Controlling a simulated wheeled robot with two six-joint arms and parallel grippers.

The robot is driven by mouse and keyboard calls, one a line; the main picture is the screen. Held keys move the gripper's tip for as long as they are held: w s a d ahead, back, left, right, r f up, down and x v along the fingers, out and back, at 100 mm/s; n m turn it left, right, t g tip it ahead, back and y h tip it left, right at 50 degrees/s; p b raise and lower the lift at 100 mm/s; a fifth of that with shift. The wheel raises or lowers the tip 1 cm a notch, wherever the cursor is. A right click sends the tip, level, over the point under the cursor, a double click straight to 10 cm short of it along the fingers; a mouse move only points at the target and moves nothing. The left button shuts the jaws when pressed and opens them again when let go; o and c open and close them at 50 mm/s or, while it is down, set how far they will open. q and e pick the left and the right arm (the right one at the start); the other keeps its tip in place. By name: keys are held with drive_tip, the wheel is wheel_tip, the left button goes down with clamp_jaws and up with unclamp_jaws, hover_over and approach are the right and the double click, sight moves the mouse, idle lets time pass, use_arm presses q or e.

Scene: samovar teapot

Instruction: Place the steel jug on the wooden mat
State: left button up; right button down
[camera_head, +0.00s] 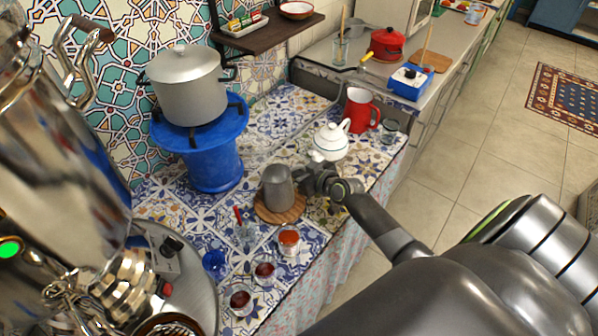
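The steel jug (277,187) is grey and upright. It appears at the middle of the round wooden mat (263,210), whose brown rim shows around its base; whether it rests fully on the mat or is slightly above it is hard to tell. My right gripper (305,179) is at the jug's right side, where a handle would be. The fingers are small and dark, partly hidden by the wrist, so their grip is unclear. My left gripper is not in view.
A white teapot (331,141) stands close behind my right gripper, with a red pitcher (359,110) beyond. A red-topped jar (289,241) and glasses of red tea (264,272) stand in front. A large shiny samovar (50,150) fills the left. A pot (188,88) sits on a blue stand (213,160).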

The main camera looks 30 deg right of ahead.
drive_tip(key=c, duration=1.5)
unclamp_jaws()
drive_tip(key=shift+r, duration=0.2)
drive_tip(key=v, duration=1.2)
drive_tip(key=shift+s+f, duration=0.1)
drive_tip(key=shift+f, duration=0.05)
